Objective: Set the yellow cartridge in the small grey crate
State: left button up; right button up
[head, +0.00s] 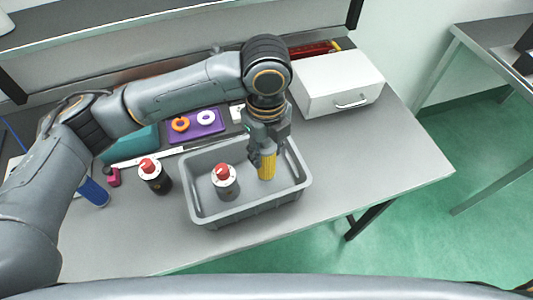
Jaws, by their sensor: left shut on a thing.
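The yellow cartridge (267,170) is upright in my left gripper (264,155), whose fingers are shut on its upper part. The gripper reaches down from above, inside the outline of the small grey crate (248,213), in its right half. I cannot tell whether the cartridge's base touches the crate floor. A dark cylinder with a white band and red knob (225,182) stands in the left half of the crate, apart from the cartridge. My right gripper is not in view.
A similar red-knobbed cylinder (154,176) stands left of the crate. A blue cylinder (93,191) and a magenta block (114,177) lie further left. Behind are a purple tray (193,132) with orange and white rings and a white drawer box (338,84). The table's right side is clear.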

pick_arm(q)
jog(key=shift+w+f, duration=0.25)
jog(key=shift+f, duration=0.1)
jog(key=f+p, duration=0.1)
jog(key=f, duration=0.2)
jog(key=shift+w, duration=0.2)
jog(key=shift+f, duration=0.25)
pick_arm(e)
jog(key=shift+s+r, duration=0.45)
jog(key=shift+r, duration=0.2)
pick_arm(q)
jog(key=o, duration=1.2)
jog(key=shift+f, duration=0.1)
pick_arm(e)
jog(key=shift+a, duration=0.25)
pick_arm(q)
notch_tip(320, 180, up, 11)
jog(key=shift+f+b, duration=0.1)
jog(key=shift+b, duration=0.75)
jog(key=shift+r, duration=0.75)
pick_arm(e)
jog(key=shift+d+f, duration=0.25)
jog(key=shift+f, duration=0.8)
